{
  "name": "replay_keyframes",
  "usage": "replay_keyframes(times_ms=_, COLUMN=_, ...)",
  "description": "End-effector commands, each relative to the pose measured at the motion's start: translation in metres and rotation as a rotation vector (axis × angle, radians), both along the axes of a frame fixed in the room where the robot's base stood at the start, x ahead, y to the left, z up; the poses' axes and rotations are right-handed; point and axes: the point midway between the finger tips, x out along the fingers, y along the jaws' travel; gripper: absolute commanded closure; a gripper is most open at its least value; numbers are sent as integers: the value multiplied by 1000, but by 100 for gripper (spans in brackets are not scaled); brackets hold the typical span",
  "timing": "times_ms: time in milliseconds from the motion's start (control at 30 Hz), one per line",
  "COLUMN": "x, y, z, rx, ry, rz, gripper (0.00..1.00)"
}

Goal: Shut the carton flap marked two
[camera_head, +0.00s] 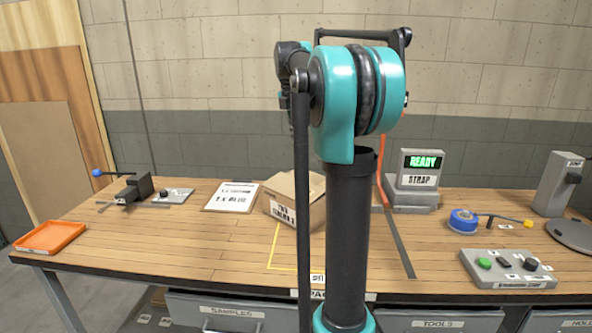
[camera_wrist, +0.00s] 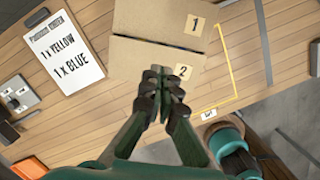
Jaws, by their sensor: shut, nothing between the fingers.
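The brown cardboard carton (camera_head: 292,197) stands on the workbench, partly hidden behind my arm in the head view. In the wrist view its top shows the flap marked 1 (camera_wrist: 165,17) and, nearer my gripper, the flap marked 2 (camera_wrist: 128,58). A dark narrow gap runs between the two flaps. I cannot tell how far flap two is tilted. My gripper (camera_wrist: 161,73) is shut and empty, with its fingertips over flap two beside the number. Whether they touch it is unclear. My gripper is hidden in the head view.
A clipboard (camera_head: 231,196) lies left of the carton, and an orange tray (camera_head: 49,237) sits at the bench's left edge. A strapping unit with a READY display (camera_head: 424,162), a blue tape roll (camera_head: 463,220) and a button box (camera_head: 507,268) stand to the right. Yellow tape marks the bench around the carton.

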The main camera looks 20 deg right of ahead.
Motion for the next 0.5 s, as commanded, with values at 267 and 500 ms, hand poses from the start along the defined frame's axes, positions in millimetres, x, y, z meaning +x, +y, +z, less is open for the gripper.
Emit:
replay_keyframes(times_ms=267, x=0, y=-3, z=-25, rx=-1, ry=-1, rz=-2, gripper=100)
replay_keyframes(times_ms=500, x=4, y=-10, z=-71, rx=-1, ry=-1, rz=0, gripper=100)
